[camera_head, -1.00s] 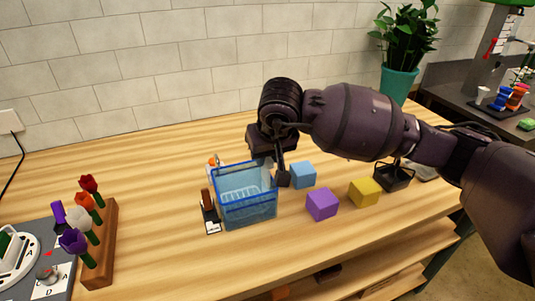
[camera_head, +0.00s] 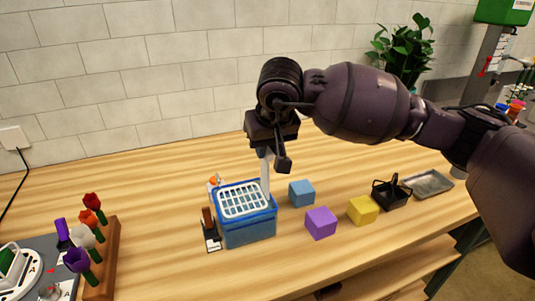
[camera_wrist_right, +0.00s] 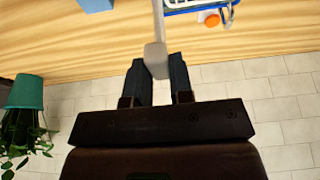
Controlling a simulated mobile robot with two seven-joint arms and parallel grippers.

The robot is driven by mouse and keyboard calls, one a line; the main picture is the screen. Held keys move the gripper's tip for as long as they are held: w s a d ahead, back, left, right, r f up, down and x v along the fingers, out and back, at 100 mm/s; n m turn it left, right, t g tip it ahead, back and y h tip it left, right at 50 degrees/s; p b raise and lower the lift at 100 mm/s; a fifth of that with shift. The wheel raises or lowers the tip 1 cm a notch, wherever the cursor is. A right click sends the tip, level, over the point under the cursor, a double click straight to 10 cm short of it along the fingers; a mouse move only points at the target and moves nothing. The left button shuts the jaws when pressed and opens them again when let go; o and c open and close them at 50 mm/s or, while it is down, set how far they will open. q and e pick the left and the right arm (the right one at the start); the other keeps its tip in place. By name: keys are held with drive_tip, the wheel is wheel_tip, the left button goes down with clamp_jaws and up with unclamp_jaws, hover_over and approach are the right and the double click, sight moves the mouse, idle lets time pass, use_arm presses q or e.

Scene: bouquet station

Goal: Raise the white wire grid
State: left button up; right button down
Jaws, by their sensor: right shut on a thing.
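The white wire grid (camera_head: 242,201) sits level at the top of the blue see-through container (camera_head: 248,234), roughly at its rim. A pale upright handle (camera_head: 265,178) rises from the grid's right side. My right gripper (camera_head: 274,160) is above the container's back right corner and is shut on the top of this handle. In the right wrist view, the grey handle end (camera_wrist_right: 157,60) is between the two dark fingers, and part of the blue rim (camera_wrist_right: 196,9) shows at the top. My left gripper is not in view.
Blue (camera_head: 301,193), purple (camera_head: 321,223) and yellow (camera_head: 362,210) cubes stand right of the container. A black basket (camera_head: 392,193) and grey tray (camera_head: 428,183) are farther right. A wooden rack (camera_head: 104,262) of flowers stands left. A small stand (camera_head: 211,238) is close beside the container.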

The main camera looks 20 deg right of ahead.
drive_tip(key=c, duration=1.1)
unclamp_jaws()
drive_tip(key=shift+r, duration=0.4)
drive_tip(key=shift+o, duration=0.5)
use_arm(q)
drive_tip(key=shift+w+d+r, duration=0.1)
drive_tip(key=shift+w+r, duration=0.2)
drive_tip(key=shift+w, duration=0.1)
use_arm(e)
drive_tip(key=shift+f, duration=0.15)
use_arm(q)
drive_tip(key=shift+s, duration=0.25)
use_arm(e)
drive_tip(key=v, duration=1)
drive_tip(key=shift+s+r, duration=0.2)
drive_tip(key=shift+r, duration=0.15)
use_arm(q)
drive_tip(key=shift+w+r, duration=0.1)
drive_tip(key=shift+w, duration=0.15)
